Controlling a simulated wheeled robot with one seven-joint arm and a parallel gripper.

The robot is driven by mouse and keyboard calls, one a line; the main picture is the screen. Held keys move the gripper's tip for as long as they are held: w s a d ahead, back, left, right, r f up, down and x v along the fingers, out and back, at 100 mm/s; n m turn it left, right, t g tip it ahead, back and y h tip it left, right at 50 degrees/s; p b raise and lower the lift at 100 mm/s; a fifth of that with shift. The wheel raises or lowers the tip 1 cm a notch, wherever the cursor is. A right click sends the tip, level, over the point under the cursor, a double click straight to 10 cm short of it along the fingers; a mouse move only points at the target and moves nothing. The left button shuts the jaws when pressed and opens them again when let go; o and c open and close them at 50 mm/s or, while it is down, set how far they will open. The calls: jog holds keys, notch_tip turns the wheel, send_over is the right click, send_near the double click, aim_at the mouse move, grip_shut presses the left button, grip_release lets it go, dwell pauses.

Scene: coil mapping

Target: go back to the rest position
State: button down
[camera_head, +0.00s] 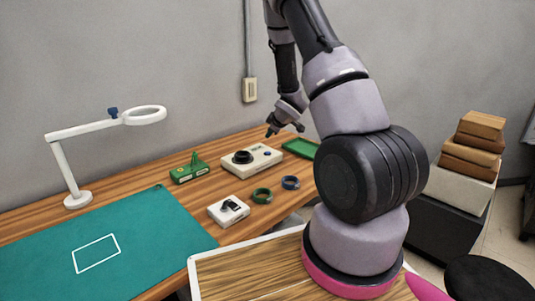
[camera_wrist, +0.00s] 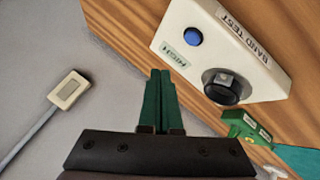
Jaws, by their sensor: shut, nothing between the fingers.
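My gripper (camera_head: 271,132) hangs from my arm above the back of the table in the head view, near the wall. In the wrist view its dark green fingers (camera_wrist: 160,98) are together with nothing between them. The white test box (camera_head: 264,162) lies below it; the wrist view shows the box (camera_wrist: 225,42) with a blue button, a black knob and the labels "HIGH" and "BAND TEST".
A white switch box (camera_head: 228,211), green terminal block (camera_head: 190,173) and green tray (camera_head: 299,148) stand on the table. A ring lamp (camera_head: 65,165) rises at left beside the teal mat (camera_head: 150,230), which is clear. A wall socket (camera_head: 249,90) is behind. Stacked boxes (camera_head: 470,150) stand at right.

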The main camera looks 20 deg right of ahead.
dwell(0.4)
jog(key=s+r+m+h, duration=0.1)
jog(key=s+r+m, duration=0.35)
jog(key=r, duration=0.65)
jog(key=s+r+m+h, duration=0.1)
jog(key=s+r+m, duration=0.35)
jog(key=r, duration=0.65)
jog(key=s+a+r+m+y, duration=0.1)
jog(key=s+a+r, duration=0.2)
jog(key=s, duration=0.6)
jog(key=s+a+r+m+g+y, duration=0.1)
jog(key=s+a+r, duration=0.3)
jog(key=s, duration=0.5)
jog(key=s+a+r+m+g+y, duration=0.1)
jog(key=s+a+r+m, duration=0.2)
jog(key=s, duration=0.6)
jog(key=shift+s+a+r+y, duration=0.15)
jog(key=shift+a+r+y, duration=0.2)
jog(key=shift+a, duration=0.5)
